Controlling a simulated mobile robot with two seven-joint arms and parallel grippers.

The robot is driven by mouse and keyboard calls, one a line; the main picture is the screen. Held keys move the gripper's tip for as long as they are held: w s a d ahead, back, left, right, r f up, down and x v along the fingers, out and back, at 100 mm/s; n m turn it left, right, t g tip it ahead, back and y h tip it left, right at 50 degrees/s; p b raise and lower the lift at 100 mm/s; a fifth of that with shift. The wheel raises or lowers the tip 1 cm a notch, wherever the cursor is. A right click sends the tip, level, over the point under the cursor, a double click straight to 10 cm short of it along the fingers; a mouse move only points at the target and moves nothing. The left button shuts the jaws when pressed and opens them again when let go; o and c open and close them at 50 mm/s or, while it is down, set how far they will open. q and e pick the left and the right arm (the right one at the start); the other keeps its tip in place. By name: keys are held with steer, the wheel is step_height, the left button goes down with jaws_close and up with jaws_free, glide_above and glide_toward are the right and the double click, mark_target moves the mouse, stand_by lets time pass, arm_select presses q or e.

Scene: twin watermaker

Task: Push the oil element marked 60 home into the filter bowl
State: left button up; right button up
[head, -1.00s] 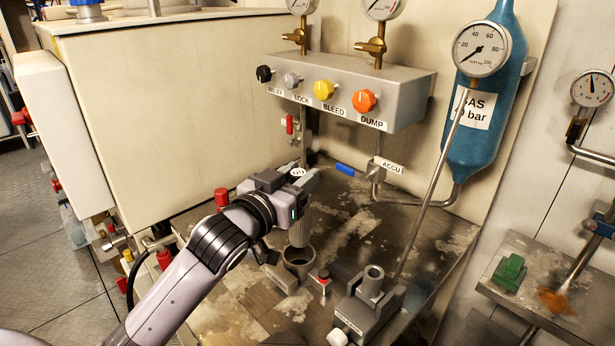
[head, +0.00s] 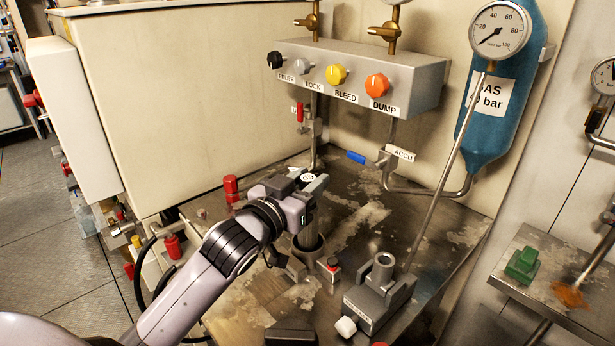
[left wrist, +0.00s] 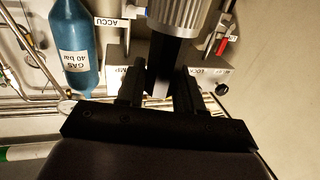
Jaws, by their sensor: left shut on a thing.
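My left gripper (head: 312,188) is shut on the oil element (head: 308,228), a grey ribbed cylinder with a marked cap at its top; the number is too small to read. The element stands about upright over the filter bowl (head: 318,252), a dark round cup on the metal bench. Its lower end appears to be inside the bowl's mouth, with much of the body still showing above the rim. In the left wrist view the ribbed element (left wrist: 182,16) shows at the top, beyond the gripper's dark fingers (left wrist: 160,82). My right gripper is not in view.
A small red-topped part (head: 332,267) and a grey block with an upright tube (head: 378,300) stand close right of the bowl. A slanted metal rod (head: 440,180) rises from the block. The valve panel (head: 365,75) and blue gas bottle (head: 500,110) are behind.

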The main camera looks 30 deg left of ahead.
arm_select(q)
steer(key=shift+f, duration=0.55)
steer(key=shift+f+b, duration=0.25)
steer(key=shift+b, duration=0.05)
steer(key=shift+p, duration=0.9)
stand_by(1.4)
